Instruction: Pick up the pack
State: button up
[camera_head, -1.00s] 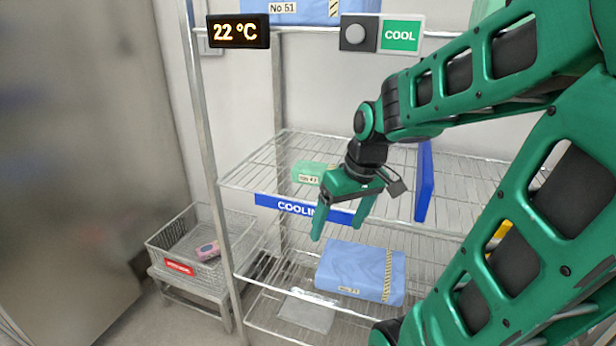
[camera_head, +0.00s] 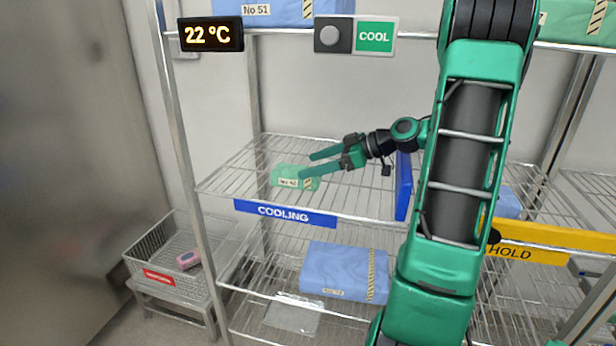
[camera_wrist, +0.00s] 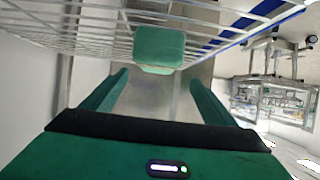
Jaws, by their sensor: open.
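A small green pack (camera_head: 290,177) with a pale label and a striped end lies on the wire shelf above the blue COOLING strip. My gripper (camera_head: 307,167) is open at the pack's right end, fingers pointing left towards it. In the wrist view the pack (camera_wrist: 159,48) shows ahead of my open gripper (camera_wrist: 158,80), roughly centred between the two fingers and beyond their tips. Nothing is held. Whether a finger touches the pack cannot be told.
A blue upright divider (camera_head: 403,186) stands on the same shelf, right of my gripper. A larger blue pack (camera_head: 345,272) lies on the shelf below. A wire basket (camera_head: 150,268) holding a pink item (camera_head: 188,260) stands at left. A yellow HOLD strip (camera_head: 530,253) is at right.

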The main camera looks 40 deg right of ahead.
aim_at(296, 169)
jog(key=shift+d+f, duration=0.15)
jog(key=shift+f, duration=0.05)
jog(key=shift+w+f, duration=0.2)
jog(key=shift+x, duration=3.25)
jog(key=shift+w+d, duration=0.1)
jog(key=shift+d, duration=0.05)
jog(key=shift+c, duration=0.6)
jog(key=c, duration=1.3)
jog(key=shift+o, duration=0.2)
